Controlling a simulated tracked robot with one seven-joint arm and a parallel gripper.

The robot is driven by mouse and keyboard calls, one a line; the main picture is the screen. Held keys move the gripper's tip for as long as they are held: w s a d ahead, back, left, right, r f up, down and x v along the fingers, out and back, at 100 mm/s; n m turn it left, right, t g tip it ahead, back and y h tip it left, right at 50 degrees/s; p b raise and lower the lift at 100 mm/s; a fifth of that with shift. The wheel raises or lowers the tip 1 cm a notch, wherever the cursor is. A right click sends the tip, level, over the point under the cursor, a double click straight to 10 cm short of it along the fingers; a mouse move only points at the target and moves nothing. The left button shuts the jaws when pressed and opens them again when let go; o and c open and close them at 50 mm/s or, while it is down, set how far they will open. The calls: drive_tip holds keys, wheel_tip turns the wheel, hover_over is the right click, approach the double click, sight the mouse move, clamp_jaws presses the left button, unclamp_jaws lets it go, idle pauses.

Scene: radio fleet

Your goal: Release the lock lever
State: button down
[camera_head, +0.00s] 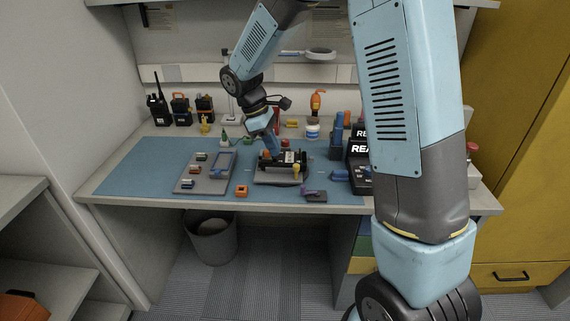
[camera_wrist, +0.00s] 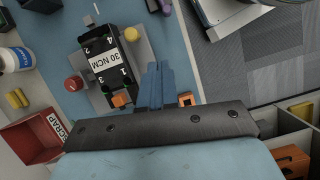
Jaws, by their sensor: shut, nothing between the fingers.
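A dark fixture (camera_head: 281,179) sits on the blue mat, below my gripper (camera_head: 273,153) in the head view. In the wrist view, a black block (camera_wrist: 103,64) carries a white label reading "30 NCM", digits and green spots. My gripper's blue fingers (camera_wrist: 156,84) are together, with nothing between them. They overlap the scene beside the block's lower right end. Small orange parts show on both sides of the fingers, one at left (camera_wrist: 120,100) and one at right (camera_wrist: 186,99). I cannot tell which part is the lock lever. Contact between fingertips and fixture cannot be made out.
A red button (camera_wrist: 73,84) stands beside the block. A red SCRAP bin (camera_wrist: 32,139) is at lower left. A grey tray (camera_head: 183,186) with small parts, an orange block (camera_head: 241,191) and a purple-handled piece (camera_head: 315,196) lie near the fixture. Radios (camera_head: 181,109) stand behind.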

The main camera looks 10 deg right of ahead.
drive_tip(key=w+m, duration=0.1)
drive_tip(key=w+m+g, duration=0.1)
drive_tip(key=m, duration=0.1)
drive_tip(key=w+m+y, duration=0.1)
drive_tip(key=m, duration=0.1)
drive_tip(key=shift+d+g, duration=0.35)
drive_tip(key=shift+g, duration=0.05)
drive_tip(key=shift+s+f, duration=0.1)
drive_tip(key=shift+f, duration=0.05)
drive_tip(key=x, duration=1)
drive_tip(key=shift+s+d, duration=1.35)
drive_tip(key=shift+s, duration=0.1)
